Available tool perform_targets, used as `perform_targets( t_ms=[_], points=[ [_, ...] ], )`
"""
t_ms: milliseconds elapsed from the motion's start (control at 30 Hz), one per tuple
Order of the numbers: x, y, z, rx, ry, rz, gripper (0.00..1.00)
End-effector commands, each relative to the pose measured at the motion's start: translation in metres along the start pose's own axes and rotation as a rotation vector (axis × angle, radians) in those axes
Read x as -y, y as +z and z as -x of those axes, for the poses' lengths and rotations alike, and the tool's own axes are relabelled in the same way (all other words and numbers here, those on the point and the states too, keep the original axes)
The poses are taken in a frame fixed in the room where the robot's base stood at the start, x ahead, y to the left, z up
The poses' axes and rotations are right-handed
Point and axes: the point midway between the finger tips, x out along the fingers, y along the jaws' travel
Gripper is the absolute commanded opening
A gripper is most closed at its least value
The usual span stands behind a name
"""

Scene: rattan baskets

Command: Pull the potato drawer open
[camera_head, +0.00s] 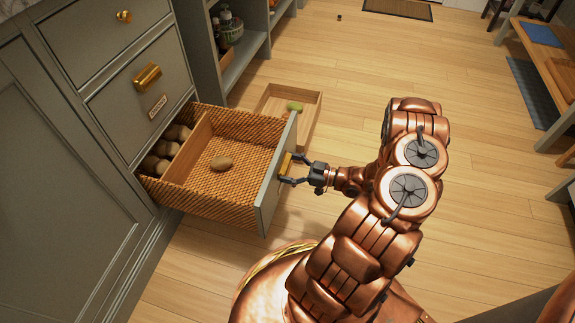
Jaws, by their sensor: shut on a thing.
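The potato drawer (214,205) is a woven rattan basket drawer with a grey-green front, and it stands pulled out from the cabinet. Several brown potatoes (163,157) lie behind a wooden divider (190,147) at its back. One potato (221,163) lies alone in the front compartment. My gripper (287,170) is at the outer side of the drawer front, shut on its brass handle (286,162). The fingers partly hide the handle.
A shallow wooden tray (317,118) with a green item (295,107) lies on the floor behind the drawer. Closed drawers with brass pulls (147,76) are above. Open shelves (235,68) stand at the back. A wooden bench (540,62) is at right. The wooden floor between is mostly clear.

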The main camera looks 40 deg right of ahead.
Motion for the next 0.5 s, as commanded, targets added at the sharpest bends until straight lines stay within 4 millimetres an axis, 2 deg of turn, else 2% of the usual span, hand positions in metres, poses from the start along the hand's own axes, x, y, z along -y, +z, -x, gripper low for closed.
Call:
perform_targets(
  t_ms=[400,433,500],
  points=[
    [0.0020,0.0000,0.0011,0.000,-0.007,0.003,0.26],
    [0.0021,0.0000,0.0011,0.000,-0.007,0.003,0.90],
    [0.0021,0.0000,0.0011,-0.001,-0.007,0.002,0.97]
  ],
)
